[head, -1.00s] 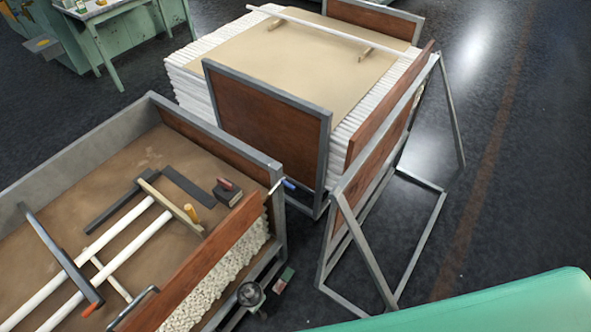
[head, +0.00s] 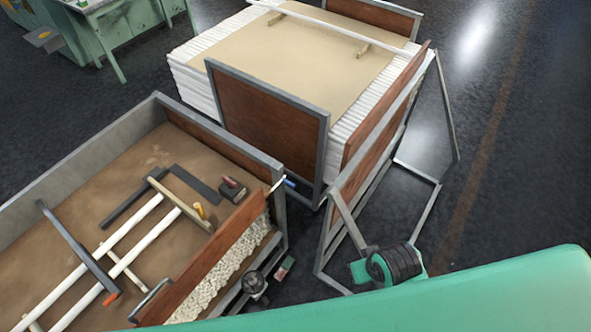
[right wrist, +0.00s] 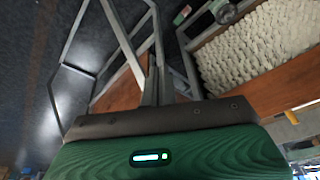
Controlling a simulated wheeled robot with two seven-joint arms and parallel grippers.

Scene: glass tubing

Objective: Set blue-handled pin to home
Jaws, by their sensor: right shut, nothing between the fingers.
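The blue-handled pin (head: 289,182) is small in the head view. It is at the near crate's right corner post, with its blue handle pointing right toward the gap beside the far stack. A thin pale rod shows at the post beside it; how deep the pin sits is too small to tell. In the right wrist view I cannot make out the pin. My right gripper (right wrist: 156,88) is shut and empty in that view, in front of the frame legs. A green and black part of my right arm shows low right in the head view, well apart from the pin. My left gripper is out of view.
The near crate (head: 213,152) holds white tubes, tools and a red-brown board. A far stack of white tubing (head: 196,85) has brown panels. A leaning metal frame (head: 425,208) stands right of it. A round device (head: 254,284) is by the crate. Right floor is open.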

